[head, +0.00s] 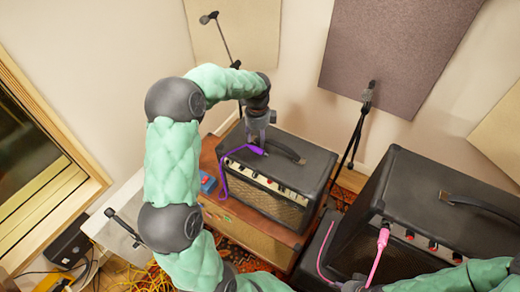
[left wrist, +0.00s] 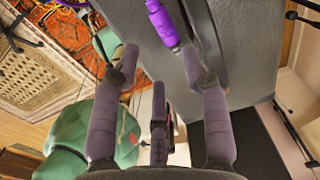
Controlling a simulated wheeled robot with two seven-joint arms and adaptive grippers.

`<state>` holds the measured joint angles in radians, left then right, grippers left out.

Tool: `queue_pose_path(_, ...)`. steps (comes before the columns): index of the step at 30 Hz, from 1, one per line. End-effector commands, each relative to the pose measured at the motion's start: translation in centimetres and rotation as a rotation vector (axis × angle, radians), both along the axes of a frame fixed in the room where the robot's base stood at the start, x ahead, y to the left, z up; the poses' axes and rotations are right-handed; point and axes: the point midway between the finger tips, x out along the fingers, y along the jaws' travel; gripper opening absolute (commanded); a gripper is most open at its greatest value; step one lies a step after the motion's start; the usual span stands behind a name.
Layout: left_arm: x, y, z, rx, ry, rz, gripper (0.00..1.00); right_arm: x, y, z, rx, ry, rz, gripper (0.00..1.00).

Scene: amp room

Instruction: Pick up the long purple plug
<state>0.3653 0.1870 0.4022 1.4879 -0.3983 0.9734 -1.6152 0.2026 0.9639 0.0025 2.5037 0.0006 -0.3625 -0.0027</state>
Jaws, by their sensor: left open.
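The long purple plug (head: 255,149) lies on the top of the smaller amplifier (head: 300,150) near its front edge, with its purple cable hanging down the front. In the left wrist view the plug (left wrist: 162,22) shows at the top, beyond the fingertips, on the grey amplifier top. My left gripper (head: 262,138) points down just over the plug. In the left wrist view its fingers (left wrist: 160,65) are spread with nothing between them; contact with the plug cannot be made out. My right gripper (head: 352,285) is only partly seen at the bottom edge.
The amplifier has a dark handle (head: 275,150) beside the plug. It stands on a wooden cabinet (head: 245,229). A larger amplifier (head: 410,205) with a pink plug (head: 381,240) stands at right. A microphone stand (head: 358,130) is behind. Yellow cables (head: 150,280) lie on the floor.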

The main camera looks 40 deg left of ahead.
Motion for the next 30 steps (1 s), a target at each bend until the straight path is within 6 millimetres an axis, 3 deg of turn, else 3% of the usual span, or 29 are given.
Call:
queue_pose_path(3,0.0,0.0,-1.6,0.0,0.002,0.0,0.45,0.0,0.0,0.0,0.0,0.0,0.0,0.41)
queue_pose_path(11,0.0,0.2,-3.3,-0.001,0.002,0.001,0.45,0.0,0.0,0.2,0.0,-0.001,0.0,0.41)
queue_pose_path(19,0.2,0.7,-6.9,-0.001,0.002,0.0,0.45,0.0,0.0,0.5,0.0,-0.001,0.0,0.41)
queue_pose_path(29,0.3,0.7,-7.6,0.0,-0.001,0.001,0.45,0.0,0.0,0.5,0.0,-0.001,0.0,0.41)
queue_pose_path(30,0.3,0.7,-7.6,0.0,-0.001,0.001,0.39,0.0,0.0,0.5,0.0,-0.001,0.0,0.41)
